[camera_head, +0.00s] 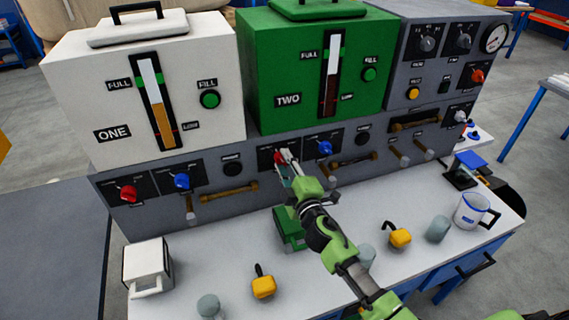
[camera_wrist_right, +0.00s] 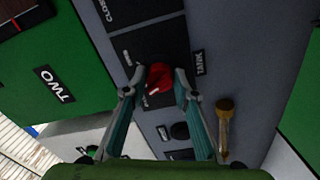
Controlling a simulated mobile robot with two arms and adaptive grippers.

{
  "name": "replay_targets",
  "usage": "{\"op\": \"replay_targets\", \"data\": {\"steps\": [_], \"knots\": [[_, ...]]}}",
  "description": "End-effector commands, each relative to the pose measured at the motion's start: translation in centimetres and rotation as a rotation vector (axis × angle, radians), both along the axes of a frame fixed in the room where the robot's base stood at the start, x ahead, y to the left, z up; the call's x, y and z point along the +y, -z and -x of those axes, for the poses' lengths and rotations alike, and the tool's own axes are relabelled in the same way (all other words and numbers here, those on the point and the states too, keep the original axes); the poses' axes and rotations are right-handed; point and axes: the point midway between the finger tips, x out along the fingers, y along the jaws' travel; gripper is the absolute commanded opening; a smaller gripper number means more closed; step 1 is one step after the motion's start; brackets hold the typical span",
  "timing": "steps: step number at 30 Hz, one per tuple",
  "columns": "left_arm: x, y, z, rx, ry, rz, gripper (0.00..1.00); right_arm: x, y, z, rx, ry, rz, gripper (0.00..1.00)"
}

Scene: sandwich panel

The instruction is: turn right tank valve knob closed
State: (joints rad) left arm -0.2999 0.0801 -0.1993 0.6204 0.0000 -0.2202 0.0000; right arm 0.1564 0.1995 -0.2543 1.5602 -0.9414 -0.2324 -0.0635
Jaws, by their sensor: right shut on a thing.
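The red tank valve knob (camera_head: 279,157) sits on a black plate on the grey panel, below the green tank marked TWO (camera_head: 316,75). In the right wrist view the knob (camera_wrist_right: 161,76) lies beside a TANK label, with a white pointer mark on its face. My right gripper (camera_head: 288,156) reaches up from the lower right. Its two fingers (camera_wrist_right: 157,88) are on either side of the knob and shut on it. The fingers partly cover the knob in the head view. My left gripper is not in view.
A blue knob (camera_head: 325,148) is close to the right of the gripper. The white tank ONE (camera_head: 190,125) has its own red knob (camera_head: 128,193) at the left. Brass-coloured handles stick out below. Yellow weights (camera_head: 263,287) and a clear jug (camera_head: 470,211) stand on the white counter.

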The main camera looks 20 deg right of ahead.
Motion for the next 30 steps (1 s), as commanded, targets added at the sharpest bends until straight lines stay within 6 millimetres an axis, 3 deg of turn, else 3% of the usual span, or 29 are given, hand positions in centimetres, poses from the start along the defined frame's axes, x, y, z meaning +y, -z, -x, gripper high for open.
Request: {"op": "replay_targets", "data": {"steps": [12, 30], "knots": [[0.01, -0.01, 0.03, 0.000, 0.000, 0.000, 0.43, -0.01, -0.17, -0.03, -0.012, 0.000, 0.278, 0.05], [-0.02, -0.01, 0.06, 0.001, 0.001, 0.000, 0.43, 0.04, -0.14, -0.02, -0.014, -0.001, 0.362, 0.05]]}}
